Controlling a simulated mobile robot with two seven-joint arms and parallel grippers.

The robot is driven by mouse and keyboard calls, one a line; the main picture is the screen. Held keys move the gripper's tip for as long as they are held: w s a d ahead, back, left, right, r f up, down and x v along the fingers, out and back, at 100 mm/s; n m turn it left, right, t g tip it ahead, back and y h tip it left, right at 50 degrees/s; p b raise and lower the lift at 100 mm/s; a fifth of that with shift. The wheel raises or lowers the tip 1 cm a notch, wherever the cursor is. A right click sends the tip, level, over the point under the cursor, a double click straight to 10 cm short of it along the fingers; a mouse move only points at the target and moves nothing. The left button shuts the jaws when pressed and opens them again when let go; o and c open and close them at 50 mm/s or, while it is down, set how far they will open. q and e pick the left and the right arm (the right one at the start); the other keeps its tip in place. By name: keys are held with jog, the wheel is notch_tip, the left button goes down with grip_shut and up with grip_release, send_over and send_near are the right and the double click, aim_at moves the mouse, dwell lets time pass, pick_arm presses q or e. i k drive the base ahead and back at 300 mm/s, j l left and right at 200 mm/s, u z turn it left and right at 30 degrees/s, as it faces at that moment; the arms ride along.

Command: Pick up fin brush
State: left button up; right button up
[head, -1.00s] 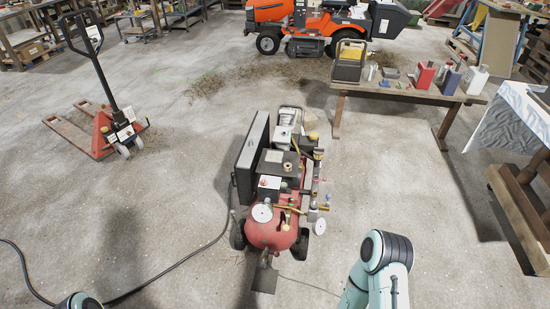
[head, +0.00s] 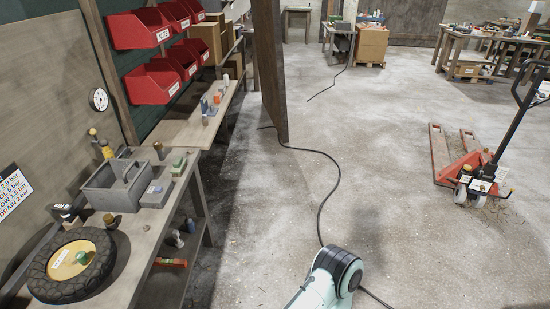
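I cannot make out a fin brush in the head view. Small items on the left workbench (head: 150,222) are too small to tell apart. They lie around a grey tool caddy (head: 112,188) with a handle. A small item with a green top (head: 178,165) and a grey box (head: 157,194) lie to the right of the caddy. Only a pale link of one of my arms shows at the bottom centre. Neither of my grippers is in view.
A tyre with a yellow hub (head: 70,265) lies on the bench's near end. Red bins (head: 140,30) hang above a farther bench (head: 205,125). A dark partition (head: 271,70) stands beyond. A black hose (head: 325,190) crosses the floor. A pallet truck (head: 470,165) stands right.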

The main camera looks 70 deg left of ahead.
aim_at(180, 164)
jog(key=u, duration=3.05)
jog(key=i, duration=0.25)
jog(key=l+z, duration=0.05)
